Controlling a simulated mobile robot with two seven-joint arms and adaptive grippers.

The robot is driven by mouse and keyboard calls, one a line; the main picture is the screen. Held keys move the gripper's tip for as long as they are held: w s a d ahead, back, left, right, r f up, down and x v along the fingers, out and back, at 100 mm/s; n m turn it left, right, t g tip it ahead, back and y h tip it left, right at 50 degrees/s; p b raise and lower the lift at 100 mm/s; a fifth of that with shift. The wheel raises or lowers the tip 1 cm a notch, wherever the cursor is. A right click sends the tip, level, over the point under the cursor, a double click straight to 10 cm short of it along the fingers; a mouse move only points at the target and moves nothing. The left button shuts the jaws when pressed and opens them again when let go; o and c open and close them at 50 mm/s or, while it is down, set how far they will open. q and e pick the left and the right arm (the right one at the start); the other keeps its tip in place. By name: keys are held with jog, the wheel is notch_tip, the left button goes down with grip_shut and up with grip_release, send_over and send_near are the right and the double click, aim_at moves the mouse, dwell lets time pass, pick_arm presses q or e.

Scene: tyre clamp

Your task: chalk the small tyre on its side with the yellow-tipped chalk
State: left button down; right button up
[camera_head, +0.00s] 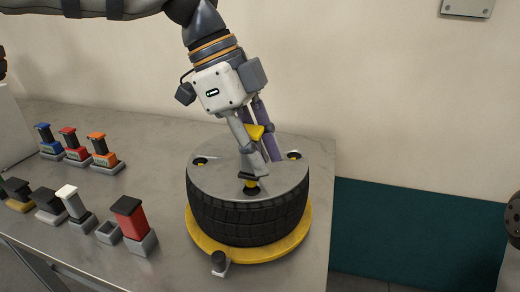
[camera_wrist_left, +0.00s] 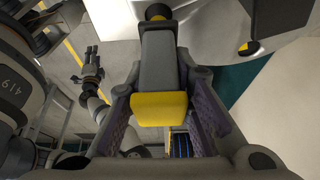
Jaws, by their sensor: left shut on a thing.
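My left gripper (camera_head: 255,165) points down over the tyre (camera_head: 235,217), shut on the yellow-tipped chalk (camera_head: 256,131), a dark grey piece with a yellow end. That end faces my palm; it also shows in the left wrist view (camera_wrist_left: 160,108). The grey body runs down towards the front black-and-yellow spot on the grey disc (camera_head: 222,178) that covers the tyre's top. I cannot tell whether it touches. The tyre lies flat on a yellow round base (camera_head: 295,243). My right gripper (camera_wrist_left: 91,60) seems to show small in the left wrist view; its jaws are unclear.
Left on the metal table (camera_head: 165,145) stand coloured pieces in holders, among them blue (camera_head: 43,131), white (camera_head: 68,197) and red (camera_head: 129,215). An empty-looking holder (camera_head: 109,232) is beside the red one. A small black-topped piece (camera_head: 219,262) stands before the tyre. The table ends just right of the tyre.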

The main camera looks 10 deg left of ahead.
aim_at(259, 130)
pick_arm(q)
jog(key=shift+f, duration=0.75)
dwell(1.7)
jog(key=shift+r, duration=2.5)
